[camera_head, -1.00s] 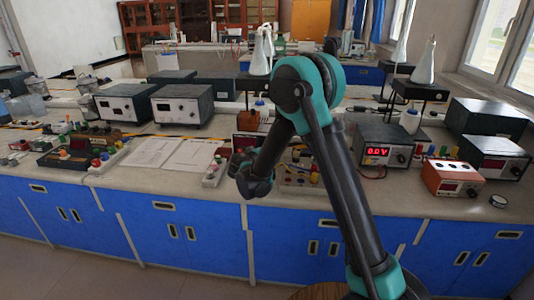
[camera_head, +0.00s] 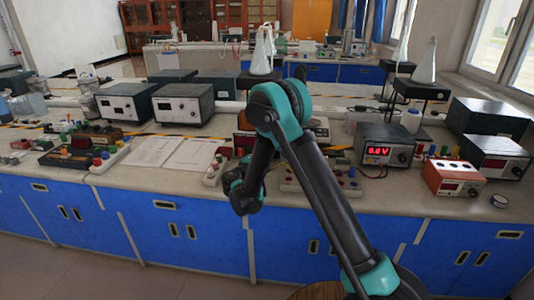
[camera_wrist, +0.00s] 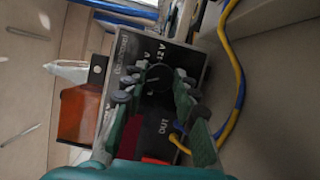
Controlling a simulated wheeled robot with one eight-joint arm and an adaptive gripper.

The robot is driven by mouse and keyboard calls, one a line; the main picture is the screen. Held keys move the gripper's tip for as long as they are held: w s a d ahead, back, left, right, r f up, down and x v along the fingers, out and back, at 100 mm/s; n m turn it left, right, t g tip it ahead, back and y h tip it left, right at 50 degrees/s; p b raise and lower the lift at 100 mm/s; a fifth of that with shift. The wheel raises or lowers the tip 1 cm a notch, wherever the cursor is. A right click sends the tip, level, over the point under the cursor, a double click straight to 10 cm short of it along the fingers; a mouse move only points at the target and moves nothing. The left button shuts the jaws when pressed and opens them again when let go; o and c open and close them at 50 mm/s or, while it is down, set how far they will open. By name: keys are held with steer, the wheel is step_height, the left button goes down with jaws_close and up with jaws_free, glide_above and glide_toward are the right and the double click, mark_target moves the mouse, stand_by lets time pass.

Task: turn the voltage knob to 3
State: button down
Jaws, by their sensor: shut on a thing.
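In the wrist view, a dark round knob (camera_wrist: 158,78) with a light pointer line sits on a black instrument panel (camera_wrist: 135,50) printed with small labels, including "OUT". My gripper (camera_wrist: 157,92) has its two fingers on either side of the knob, closed on it. The fingers hide parts of the knob and its scale, so I cannot read a setting. In the head view, my gripper (camera_head: 245,195) is low in front of the bench, and my arm hides the panel. A power supply (camera_head: 383,145) to the right has a lit red voltage display; its digits are blurred.
In the wrist view, blue and yellow cables (camera_wrist: 236,75) run close by on the right, and an orange block (camera_wrist: 78,115) is on the left. In the head view, an orange-fronted meter (camera_head: 452,180) stands at right. Papers (camera_head: 170,152) lie flat at left.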

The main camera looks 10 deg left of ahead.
steer(key=shift+f+n+t, duration=0.15)
steer(key=shift+n+t, duration=0.35)
steer(key=shift+n, duration=0.6)
steer(key=c, duration=1.2)
jaws_free()
steer(key=v, duration=1.2)
steer(key=shift+a, duration=0.1)
steer(key=shift+f, duration=0.1)
